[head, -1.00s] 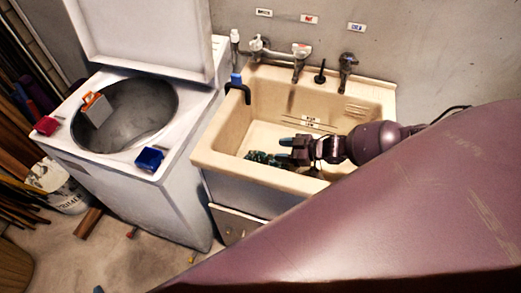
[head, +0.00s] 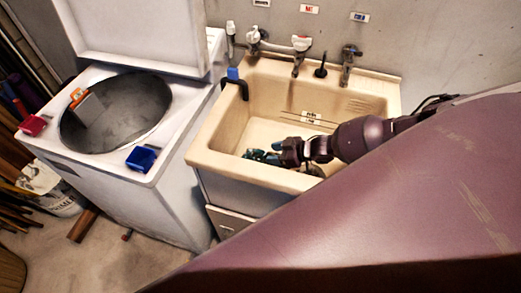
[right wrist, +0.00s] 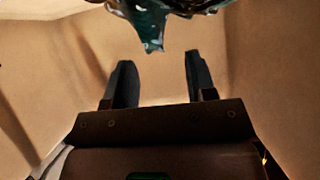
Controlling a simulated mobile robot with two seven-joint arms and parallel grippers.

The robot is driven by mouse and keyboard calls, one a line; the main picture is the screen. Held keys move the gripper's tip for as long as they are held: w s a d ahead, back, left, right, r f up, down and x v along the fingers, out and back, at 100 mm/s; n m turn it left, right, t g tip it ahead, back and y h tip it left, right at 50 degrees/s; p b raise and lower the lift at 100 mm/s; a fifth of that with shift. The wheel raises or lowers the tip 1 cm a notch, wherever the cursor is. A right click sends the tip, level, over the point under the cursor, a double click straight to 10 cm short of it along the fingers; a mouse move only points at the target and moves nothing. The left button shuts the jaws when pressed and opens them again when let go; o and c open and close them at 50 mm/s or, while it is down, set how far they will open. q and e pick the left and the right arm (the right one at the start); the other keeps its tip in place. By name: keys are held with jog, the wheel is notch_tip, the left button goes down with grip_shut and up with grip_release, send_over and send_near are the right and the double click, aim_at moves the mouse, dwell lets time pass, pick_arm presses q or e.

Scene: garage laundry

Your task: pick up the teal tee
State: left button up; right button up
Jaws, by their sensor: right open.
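The teal tee (head: 258,156) lies crumpled in the basin of the beige sink (head: 232,166), near its front wall. Its dark teal, patterned cloth also shows at the top edge of the right wrist view (right wrist: 150,22), where most of it is cut off. My right gripper (head: 277,150) reaches into the sink from the right, close beside the tee. In the right wrist view its two fingers (right wrist: 160,78) are apart with nothing between them, and the cloth lies beyond the tips. My left gripper is not in view.
A white washer (head: 182,165) with its lid up stands left of the sink. A blue box (head: 141,159), a red box (head: 33,125) and an orange-and-white box (head: 88,107) are on or in it. Taps (head: 298,53) line the sink's back. My own purple arm covers the lower right.

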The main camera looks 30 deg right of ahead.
aim_at(265, 153)
jog(key=x, duration=0.1)
jog(key=b+x, duration=0.1)
jog(key=x, duration=0.1)
jog(key=shift+w+f+b, duration=0.25)
jog(key=shift+w+b, duration=0.05)
jog(key=shift+w+a, duration=0.15)
jog(key=shift+w, duration=0.1)
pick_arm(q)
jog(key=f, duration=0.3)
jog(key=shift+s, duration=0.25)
pick_arm(e)
grip_shut()
